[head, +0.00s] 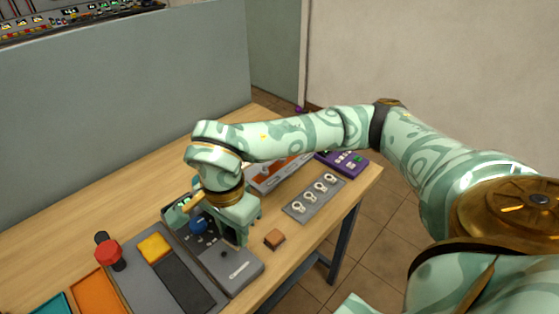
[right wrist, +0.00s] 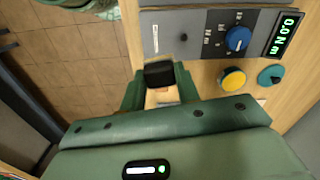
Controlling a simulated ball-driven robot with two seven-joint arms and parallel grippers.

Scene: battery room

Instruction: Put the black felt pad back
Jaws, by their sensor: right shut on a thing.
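My right gripper (head: 249,230) is low beside the grey panel (head: 240,270) with the blue knob. In the right wrist view the gripper's fingers (right wrist: 159,88) are shut on a small black block-like thing (right wrist: 158,73), which looks like the black felt pad. It sits between the fingertips next to the panel's edge; whether it touches the table is unclear. A grey tray (head: 134,288) on the left holds a yellow block (head: 155,248) and a long dark strip or recess (head: 184,286). My left gripper is not in view.
A small brown block (head: 274,239) lies right of the panel. A grey plate with white rings (head: 314,199) and a purple box (head: 343,163) stand right. The back-left tabletop is clear.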

